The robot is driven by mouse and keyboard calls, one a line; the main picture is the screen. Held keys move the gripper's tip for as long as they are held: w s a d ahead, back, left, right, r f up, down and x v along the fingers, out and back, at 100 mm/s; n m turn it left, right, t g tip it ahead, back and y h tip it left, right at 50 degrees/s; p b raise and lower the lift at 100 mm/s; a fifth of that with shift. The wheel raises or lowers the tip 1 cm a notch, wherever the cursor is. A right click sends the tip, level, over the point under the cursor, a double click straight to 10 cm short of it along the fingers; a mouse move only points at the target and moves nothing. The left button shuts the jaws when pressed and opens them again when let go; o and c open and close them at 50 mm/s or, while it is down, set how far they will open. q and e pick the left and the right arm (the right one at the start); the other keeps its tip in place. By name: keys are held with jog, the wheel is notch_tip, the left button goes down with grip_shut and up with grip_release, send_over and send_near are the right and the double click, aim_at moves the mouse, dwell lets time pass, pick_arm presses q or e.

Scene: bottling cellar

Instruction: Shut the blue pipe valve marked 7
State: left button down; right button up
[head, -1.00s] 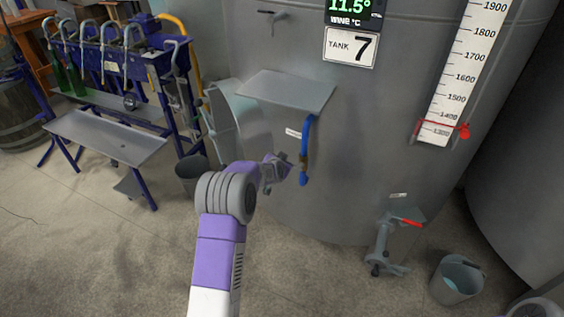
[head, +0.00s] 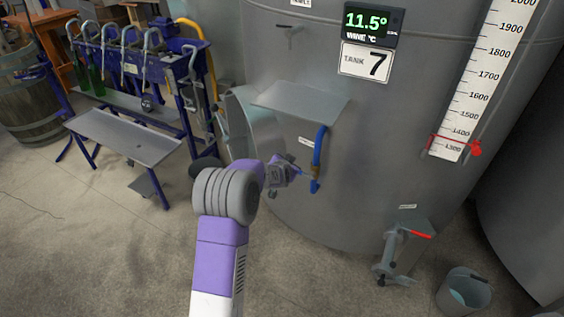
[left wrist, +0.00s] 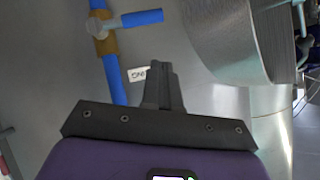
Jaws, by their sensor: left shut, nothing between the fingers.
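The blue pipe (head: 321,142) runs down the front of the grey tank with the "TANK 7" sign (head: 367,63). A brass valve body (head: 315,173) sits near its lower end. In the left wrist view the brass valve (left wrist: 104,44) has a blue lever (left wrist: 143,19) that points right, crosswise to the blue pipe (left wrist: 117,88). My left gripper (head: 293,173) is just left of the valve. Its fingers (left wrist: 163,72) are shut and empty, below and right of the lever, apart from it. My right gripper is out of view.
A grey shelf plate (head: 300,101) juts from the tank above the pipe. A valve with a red handle (head: 421,234) stands low on the right, near a bucket (head: 463,292). A blue-framed filling bench (head: 130,137) stands at the left. Floor in front is clear.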

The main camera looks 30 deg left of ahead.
pick_arm(q)
jog(key=s+r+p, duration=0.1)
jog(key=s+r, duration=0.2)
jog(key=s, duration=0.2)
jog(key=shift+s+d+r, duration=0.3)
jog(key=shift+r, duration=0.05)
